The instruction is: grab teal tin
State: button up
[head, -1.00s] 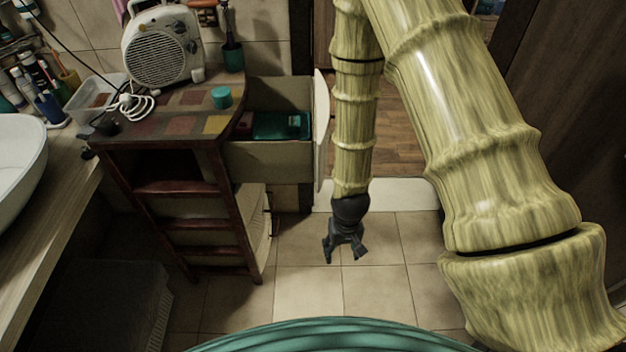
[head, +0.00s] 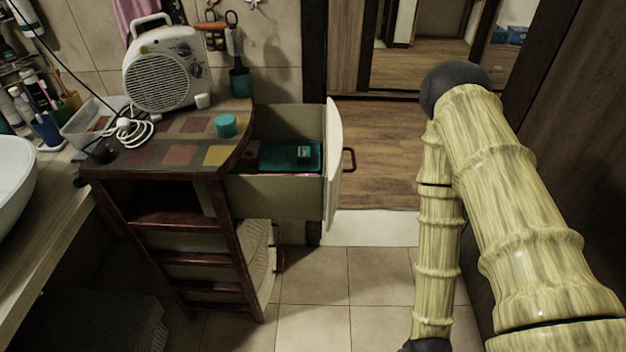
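The teal tin (head: 226,126) is a small round tin standing upright on the tiled top of the wooden cabinet (head: 170,150), near its right edge. My gripper is not in view.
An open drawer (head: 275,197) juts right from the cabinet and holds a teal box (head: 290,156). A white fan heater (head: 163,66) and a coiled white cable (head: 133,133) stand left of the tin. The tiled floor (head: 313,276) ahead is clear.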

aim_at(226, 124)
jog(key=z, duration=0.15)
jog(key=i, duration=0.9)
jog(key=u, duration=0.6)
